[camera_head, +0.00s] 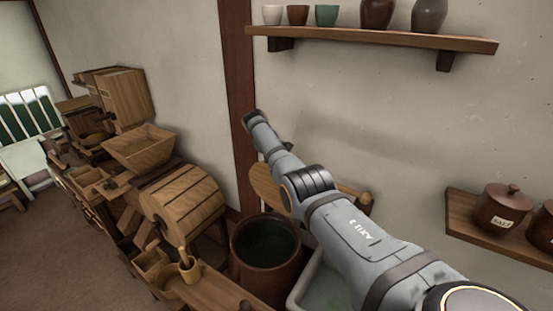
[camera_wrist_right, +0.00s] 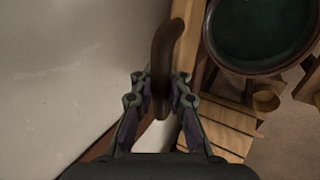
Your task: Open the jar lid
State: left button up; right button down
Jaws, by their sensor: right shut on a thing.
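A large brown jar (camera_head: 240,262) stands on the floor in the head view, its round mouth open on a dark green inside; it also shows at top right in the right wrist view (camera_wrist_right: 210,50). A wooden lid-like board (camera_head: 266,186) is above and behind it, partly hidden by my right arm. In the wrist view my right gripper (camera_wrist_right: 160,85) is shut on a dark brown curved handle (camera_wrist_right: 164,45), beside a wooden edge (camera_wrist_right: 187,45), clear of the jar's mouth. The fingers are hidden in the head view. My left gripper is not in view.
A wall shelf (camera_head: 400,39) with cups and vases runs above. A low shelf (camera_head: 468,221) at right holds a lidded, labelled jar (camera_head: 500,210). A pale basin (camera_head: 322,285) stands right of the large jar. Wooden drum (camera_head: 185,200), boxes and a mallet crowd the left.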

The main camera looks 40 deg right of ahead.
jog(key=shift+w+r, duration=0.15)
jog(key=shift+r, duration=0.25)
jog(key=c, duration=1.7)
grip_release()
jog(key=o, duration=0.4)
jog(key=shift+s+a+r, duration=0.1)
jog(key=shift+s+a, duration=0.15)
jog(key=shift+a, duration=0.15)
jog(key=shift+d, duration=0.15)
jog(key=v, duration=1.2)
